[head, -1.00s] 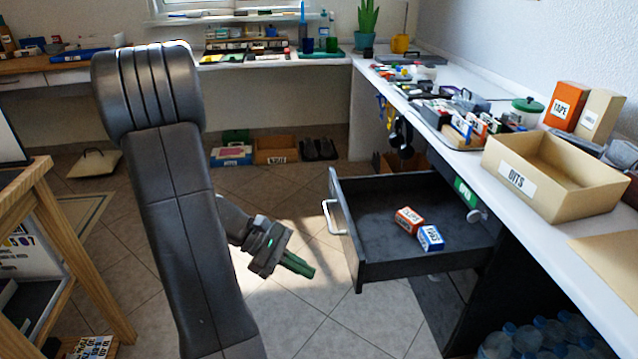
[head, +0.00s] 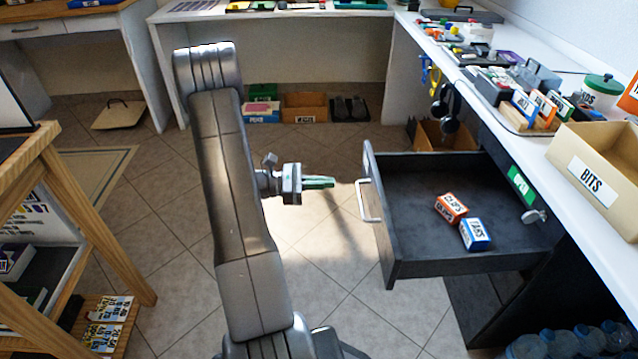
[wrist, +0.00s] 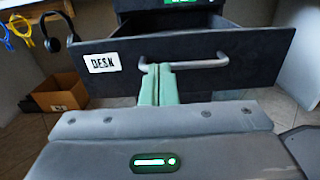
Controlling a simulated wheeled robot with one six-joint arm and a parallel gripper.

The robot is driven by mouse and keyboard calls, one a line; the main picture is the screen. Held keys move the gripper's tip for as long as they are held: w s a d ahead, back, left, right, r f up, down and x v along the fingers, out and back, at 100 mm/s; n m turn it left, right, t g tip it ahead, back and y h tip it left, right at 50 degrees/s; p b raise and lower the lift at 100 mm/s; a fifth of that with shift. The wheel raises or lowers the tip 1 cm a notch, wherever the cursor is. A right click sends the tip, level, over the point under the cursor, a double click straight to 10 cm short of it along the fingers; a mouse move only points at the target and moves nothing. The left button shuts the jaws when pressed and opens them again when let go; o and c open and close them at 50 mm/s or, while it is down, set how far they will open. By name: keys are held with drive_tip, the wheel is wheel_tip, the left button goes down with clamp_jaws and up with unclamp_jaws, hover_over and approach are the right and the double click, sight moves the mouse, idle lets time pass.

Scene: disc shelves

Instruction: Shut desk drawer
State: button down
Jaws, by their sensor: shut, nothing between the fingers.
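The dark grey desk drawer (head: 480,180) is pulled far out from under the white worktop. It holds an orange box (head: 451,208) and a blue box (head: 475,234). Its front faces left and bears a pale metal handle (head: 368,201). In the wrist view the drawer front (wrist: 215,62) carries a white DESK label (wrist: 104,62) and the handle (wrist: 185,63). My gripper (head: 333,182) has green fingers, shut and empty, pointing at the drawer front. In the head view a small gap separates the fingertips from the handle. In the wrist view the fingertips (wrist: 156,70) overlap the handle's left end.
A BITS box (head: 595,175) stands on the white worktop (head: 540,140) above the drawer. Water bottles (head: 560,345) are below at right. A wooden stand (head: 75,220) is at left. The tiled floor between stand and drawer is clear.

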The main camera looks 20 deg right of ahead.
sight(374, 181)
drive_tip(key=b+x, duration=0.2)
drive_tip(key=x, duration=0.8)
drive_tip(key=shift+s, duration=0.1)
